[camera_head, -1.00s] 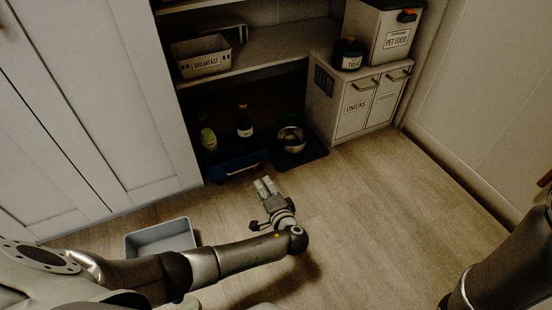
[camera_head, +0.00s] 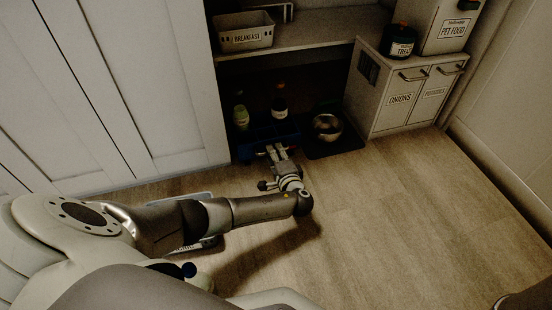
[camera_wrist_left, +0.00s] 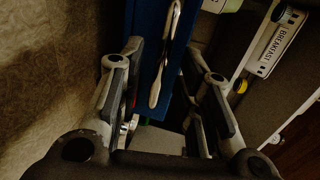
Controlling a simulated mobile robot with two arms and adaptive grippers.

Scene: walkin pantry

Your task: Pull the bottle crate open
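The bottle crate (camera_head: 250,146) is dark blue and stands on the floor under the pantry shelf. It holds a bottle with a green body (camera_head: 241,117) and a dark bottle with a pale label (camera_head: 279,104). My left gripper (camera_head: 276,152) is at the crate's front. In the left wrist view the crate's blue front (camera_wrist_left: 148,45) carries a metal bar handle (camera_wrist_left: 167,50). The fingers of my left gripper (camera_wrist_left: 165,62) are spread, one on each side of the handle, with visible gaps. My right gripper is out of view.
A metal bowl (camera_head: 327,124) on a dark mat (camera_head: 345,143) stands right of the crate. An onions cabinet (camera_head: 381,118) is beyond it. A grey tray (camera_head: 165,198) is partly hidden by my left arm. The floor (camera_head: 400,220) at right is clear.

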